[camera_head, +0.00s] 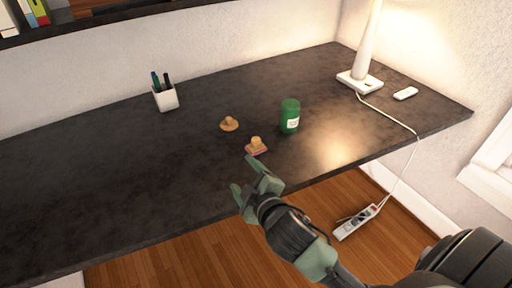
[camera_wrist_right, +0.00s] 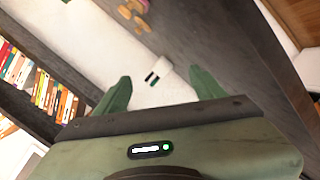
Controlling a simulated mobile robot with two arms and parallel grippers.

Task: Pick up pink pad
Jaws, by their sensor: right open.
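The pink pad (camera_head: 261,151) lies on the dark desk near its front edge, with a small tan wooden knob on top of it. My right gripper (camera_head: 243,174) is open and empty, with green fingertips just in front of and slightly left of the pad, apart from it. In the right wrist view the two fingers (camera_wrist_right: 160,92) are spread with nothing held between them. Small tan pieces show at the top of that view, but I cannot tell which is the pad. My left gripper is not in view.
A round tan wooden piece (camera_head: 229,125) lies behind and left of the pad. A green jar (camera_head: 290,115) stands to its right. A white pen cup (camera_head: 166,98), lamp (camera_head: 361,80) and white remote (camera_head: 405,93) stand farther off. The desk's left side (camera_head: 80,180) is clear.

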